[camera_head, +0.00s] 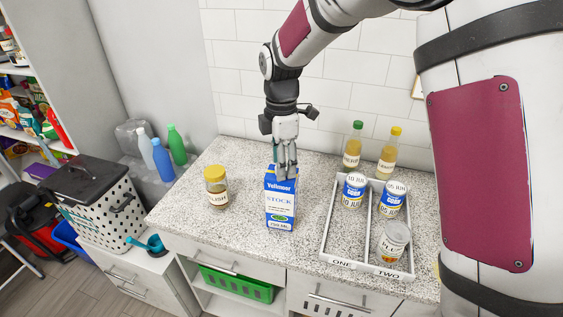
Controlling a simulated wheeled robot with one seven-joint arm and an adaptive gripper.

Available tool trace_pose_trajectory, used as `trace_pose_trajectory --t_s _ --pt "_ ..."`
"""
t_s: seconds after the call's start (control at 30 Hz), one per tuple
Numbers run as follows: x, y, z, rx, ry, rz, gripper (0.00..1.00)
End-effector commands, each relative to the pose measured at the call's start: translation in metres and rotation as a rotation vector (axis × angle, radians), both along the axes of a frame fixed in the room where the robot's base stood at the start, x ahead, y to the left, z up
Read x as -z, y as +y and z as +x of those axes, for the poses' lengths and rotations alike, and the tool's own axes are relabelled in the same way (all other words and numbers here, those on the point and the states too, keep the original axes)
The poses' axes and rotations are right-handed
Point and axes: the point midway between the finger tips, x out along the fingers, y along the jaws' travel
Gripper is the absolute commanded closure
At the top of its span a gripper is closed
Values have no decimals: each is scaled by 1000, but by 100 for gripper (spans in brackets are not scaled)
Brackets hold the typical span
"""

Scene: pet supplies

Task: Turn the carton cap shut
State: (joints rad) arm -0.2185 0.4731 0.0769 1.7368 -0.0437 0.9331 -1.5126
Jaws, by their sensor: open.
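A blue and white carton (280,208) labelled STOCK stands upright on the speckled counter (240,245). My gripper (286,172) points down at the top of the carton, and its fingers are around or just in front of the carton's top. The fingers hide the cap, so I cannot see whether it is turned shut or whether the fingers touch it. My gripper is open.
A yellow-lidded jar (216,187) stands left of the carton. A white two-lane tray (333,238) with several cans is on the right. A green-capped bottle (352,146) and a yellow-capped bottle (389,153) stand behind it. The counter in front of the jar is clear.

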Motion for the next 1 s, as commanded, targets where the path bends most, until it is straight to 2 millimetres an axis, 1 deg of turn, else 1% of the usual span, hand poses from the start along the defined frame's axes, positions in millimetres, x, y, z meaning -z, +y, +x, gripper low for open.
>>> trace_pose_trajectory --t_s 0.13,0.37,0.4,0.47,0.5,0.6,0.83,1.0 --pt "6 0 -1 0 1 0 52" --pt "7 0 0 0 0 0 52" --pt "7 0 0 0 0 0 57" --pt "7 0 0 0 0 0 70" --pt "7 0 0 0 0 0 79" --pt "7 0 0 0 0 0 100" --pt "7 0 0 9 0 0 100" --pt "6 0 0 55 0 0 100"
